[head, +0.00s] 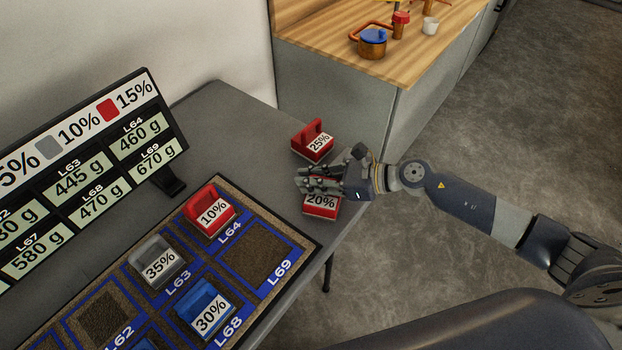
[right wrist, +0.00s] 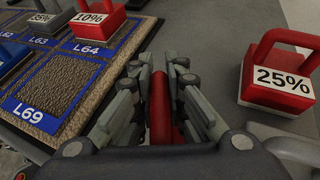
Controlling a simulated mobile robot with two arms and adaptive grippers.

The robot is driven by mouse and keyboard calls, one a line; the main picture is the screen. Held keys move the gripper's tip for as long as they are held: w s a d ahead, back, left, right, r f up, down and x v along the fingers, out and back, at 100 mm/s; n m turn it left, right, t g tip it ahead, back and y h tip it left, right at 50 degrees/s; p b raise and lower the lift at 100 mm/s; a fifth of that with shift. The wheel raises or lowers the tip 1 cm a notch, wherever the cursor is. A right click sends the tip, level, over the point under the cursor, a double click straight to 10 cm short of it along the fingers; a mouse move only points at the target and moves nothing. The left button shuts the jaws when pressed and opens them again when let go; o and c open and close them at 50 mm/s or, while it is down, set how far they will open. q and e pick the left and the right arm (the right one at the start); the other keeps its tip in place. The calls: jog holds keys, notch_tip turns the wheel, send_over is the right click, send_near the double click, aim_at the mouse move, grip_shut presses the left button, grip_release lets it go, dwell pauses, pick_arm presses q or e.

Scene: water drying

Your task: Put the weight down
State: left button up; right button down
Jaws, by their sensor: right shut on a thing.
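My right gripper (head: 322,184) is shut on the handle of the red 20% weight (head: 321,207) near the right edge of the grey table. In the right wrist view the red handle (right wrist: 161,105) stands between the fingers of the gripper (right wrist: 160,80); the 20% label is hidden there. I cannot tell whether the weight touches the table. The red 25% weight (head: 314,143) stands on the table just behind the gripper, and at the right in the right wrist view (right wrist: 277,80). My left gripper is not in view.
A brown mat (head: 312,239) with blue-framed cells holds the red 10% weight (head: 210,212), grey 35% weight (head: 158,263) and blue 30% weight (head: 205,305). Cell L69 (head: 251,250) is empty. A display board (head: 88,165) stands behind. A counter (head: 400,60) with pots is beyond.

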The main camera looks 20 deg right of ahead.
jog(key=c, duration=1.6)
grip_release()
jog(key=shift+f, duration=0.1)
jog(key=shift+c, duration=0.2)
jog(key=shift+r, duration=0.25)
jog(key=b+v, duration=0.2)
jog(key=v, duration=1)
jog(key=shift+b, duration=0.35)
